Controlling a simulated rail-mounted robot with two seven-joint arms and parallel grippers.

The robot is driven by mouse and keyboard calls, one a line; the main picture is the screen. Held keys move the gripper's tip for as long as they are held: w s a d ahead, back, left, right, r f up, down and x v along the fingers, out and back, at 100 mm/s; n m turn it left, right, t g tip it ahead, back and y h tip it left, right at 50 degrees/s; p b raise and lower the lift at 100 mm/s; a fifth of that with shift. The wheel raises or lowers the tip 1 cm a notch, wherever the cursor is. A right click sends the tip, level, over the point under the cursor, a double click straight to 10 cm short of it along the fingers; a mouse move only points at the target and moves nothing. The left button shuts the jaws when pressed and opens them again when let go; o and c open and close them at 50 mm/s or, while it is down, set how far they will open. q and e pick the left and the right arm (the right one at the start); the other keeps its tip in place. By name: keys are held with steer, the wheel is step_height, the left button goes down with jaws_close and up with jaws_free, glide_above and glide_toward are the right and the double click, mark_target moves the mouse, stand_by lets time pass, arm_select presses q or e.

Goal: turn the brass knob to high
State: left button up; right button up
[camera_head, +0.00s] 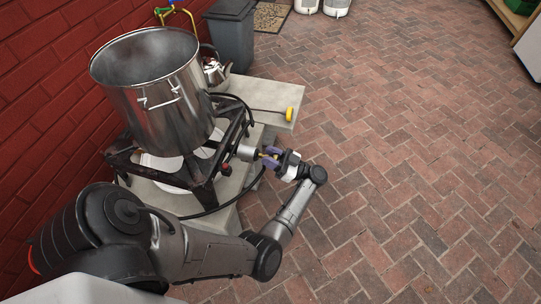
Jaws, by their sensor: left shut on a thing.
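My left arm reaches in from the lower left, and my left gripper (270,157) is at the front right of the black burner stand (205,190). Its purple-padded fingers are shut around the small brass knob (264,156), which is mostly hidden between them. A grey cylindrical fitting (246,153) sits just left of the knob, beside the stand. The knob's setting is too small to read. My right gripper is not in view.
A large steel pot (165,100) stands on the burner stand. A yellow-headed probe (289,114) lies on the concrete slab (262,92) behind. A black hose (222,208) curves around the stand. A kettle (214,72) and grey bin (231,38) are farther back. Brick paving at right is clear.

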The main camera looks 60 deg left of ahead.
arm_select(q)
steer(key=n+g+h, duration=0.1)
steer(key=n, duration=0.1)
steer(key=n+g+h, duration=0.1)
steer(key=n, duration=0.2)
steer(key=shift+d+n, duration=0.1)
steer(key=shift+n, duration=0.2)
steer(key=n+h, duration=0.2)
steer(key=n, duration=0.1)
steer(key=shift+s+d+n, duration=0.1)
steer(key=shift+n, duration=0.3)
steer(key=n+h, duration=0.1)
steer(key=n, duration=0.1)
steer(key=n+h, duration=0.1)
steer(key=n, duration=0.1)
steer(key=shift+s+f+n+g, duration=0.1)
steer(key=shift+n+g, duration=0.2)
steer(key=shift+n, duration=0.1)
steer(key=n+h, duration=0.2)
steer(key=n, duration=0.2)
steer(key=shift+d+f, duration=0.1)
steer(key=shift+f, duration=0.05)
steer(key=n+t, duration=0.1)
steer(key=n, duration=0.3)
steer(key=n+t, duration=0.2)
steer(key=n, duration=0.1)
steer(key=f+n+t+h, duration=0.1)
steer(key=n+t, duration=0.1)
steer(key=n, duration=0.2)
steer(key=shift+n, duration=0.3)
